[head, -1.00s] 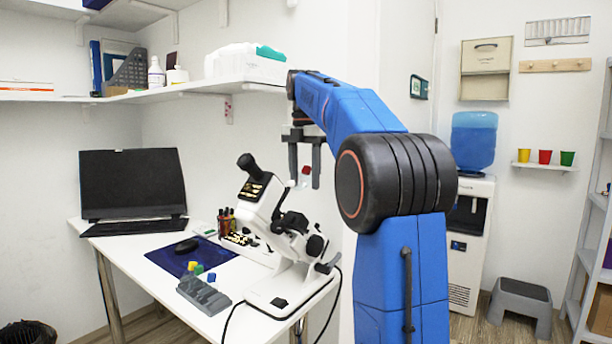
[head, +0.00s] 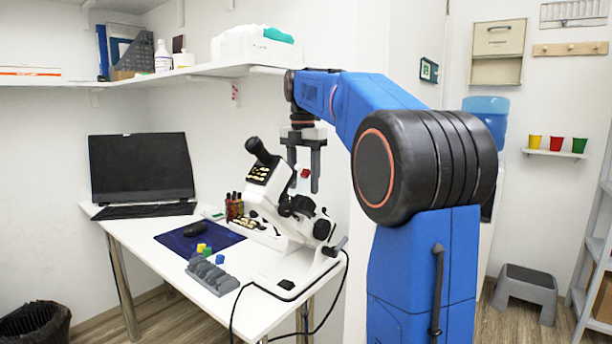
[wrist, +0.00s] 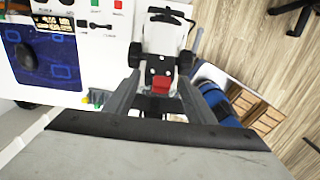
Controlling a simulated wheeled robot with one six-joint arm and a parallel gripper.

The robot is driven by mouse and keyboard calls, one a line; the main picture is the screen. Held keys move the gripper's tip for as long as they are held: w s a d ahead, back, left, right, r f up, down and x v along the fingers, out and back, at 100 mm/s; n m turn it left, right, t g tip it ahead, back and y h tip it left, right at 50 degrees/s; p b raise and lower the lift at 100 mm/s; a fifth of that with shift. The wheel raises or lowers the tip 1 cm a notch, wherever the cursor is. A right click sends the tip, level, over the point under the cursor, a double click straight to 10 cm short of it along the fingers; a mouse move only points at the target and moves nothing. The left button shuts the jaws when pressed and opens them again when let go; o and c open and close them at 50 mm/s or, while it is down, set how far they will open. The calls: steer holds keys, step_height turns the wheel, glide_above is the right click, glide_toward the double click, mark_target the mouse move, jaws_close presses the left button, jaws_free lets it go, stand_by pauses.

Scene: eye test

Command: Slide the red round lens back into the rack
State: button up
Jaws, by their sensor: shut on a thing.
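My gripper (head: 304,180) hangs with fingers down above the white desk device, its fingers on either side of a small red piece (head: 305,173). I take this piece for the red lens; it looks blocky and its round shape is not clear. In the wrist view the red piece (wrist: 161,82) shows between the grey fingers (wrist: 160,100). A grey slotted rack (head: 213,276) lies on the desk's front part, well below and left of my gripper. Small yellow, green and blue pieces (head: 207,251) sit at its back edge. Whether they are in slots I cannot tell.
The white and black optical device (head: 285,215) stands on the desk (head: 150,240) under my gripper. A blue mat (head: 180,242) with a mouse, a laptop (head: 142,170) and several small bottles (head: 234,206) are left of it. A shelf (head: 130,80) hangs above. A black cable drops off the desk's edge.

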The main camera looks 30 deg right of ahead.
mark_target(298, 186)
steer(key=shift+s+a+f, duration=0.2)
steer(key=shift+a+f, duration=0.25)
steer(key=shift+f, duration=0.15)
steer(key=shift+s+a+f, duration=0.15)
steer(key=shift+a+f, duration=0.3)
steer(key=shift+f, duration=0.15)
steer(key=shift+a+f, duration=0.15)
steer(key=shift+f, duration=0.25)
stand_by(0.6)
steer(key=o, duration=1.2)
steer(key=shift+r, duration=0.1)
step_height(298, 186, up, 12)
steer(key=shift+f, duration=0.1)
